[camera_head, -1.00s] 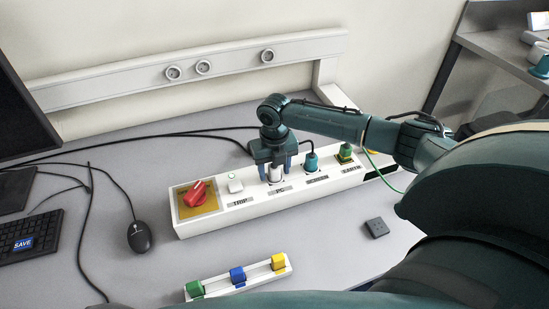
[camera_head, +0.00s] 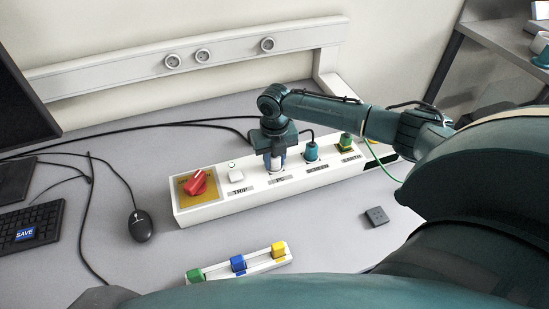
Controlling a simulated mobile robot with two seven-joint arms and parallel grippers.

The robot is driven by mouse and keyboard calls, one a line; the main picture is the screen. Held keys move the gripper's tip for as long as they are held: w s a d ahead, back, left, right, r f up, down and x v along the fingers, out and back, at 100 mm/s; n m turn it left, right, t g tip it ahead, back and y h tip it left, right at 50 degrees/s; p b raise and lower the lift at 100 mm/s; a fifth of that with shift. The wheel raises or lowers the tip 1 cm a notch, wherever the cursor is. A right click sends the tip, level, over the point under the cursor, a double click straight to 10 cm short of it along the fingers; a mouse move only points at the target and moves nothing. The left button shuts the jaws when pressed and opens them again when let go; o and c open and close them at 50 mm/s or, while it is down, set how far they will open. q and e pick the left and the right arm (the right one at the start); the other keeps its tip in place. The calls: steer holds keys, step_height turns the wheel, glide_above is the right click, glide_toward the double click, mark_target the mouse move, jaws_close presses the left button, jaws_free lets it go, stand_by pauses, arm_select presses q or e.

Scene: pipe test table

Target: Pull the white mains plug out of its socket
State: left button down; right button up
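The white mains plug (camera_head: 276,163) stands upright at the PC socket of the long white socket strip (camera_head: 225,207). Its lower end appears to sit in the socket. My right gripper (camera_head: 276,160) points down over it, with one finger on each side, and looks shut on the plug. The gripper hides the plug's upper part. My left gripper is not in view.
Beside the plug are a teal plug (camera_head: 311,151), a green plug (camera_head: 345,142), a white switch (camera_head: 236,174) and a red rotary knob (camera_head: 196,183). A rack with coloured blocks (camera_head: 238,264), a mouse (camera_head: 140,226) and a small dark box (camera_head: 377,216) lie in front.

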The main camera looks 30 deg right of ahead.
jaws_close()
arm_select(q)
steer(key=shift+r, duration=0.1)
arm_select(e)
steer(key=shift+r, duration=0.1)
stand_by(0.3)
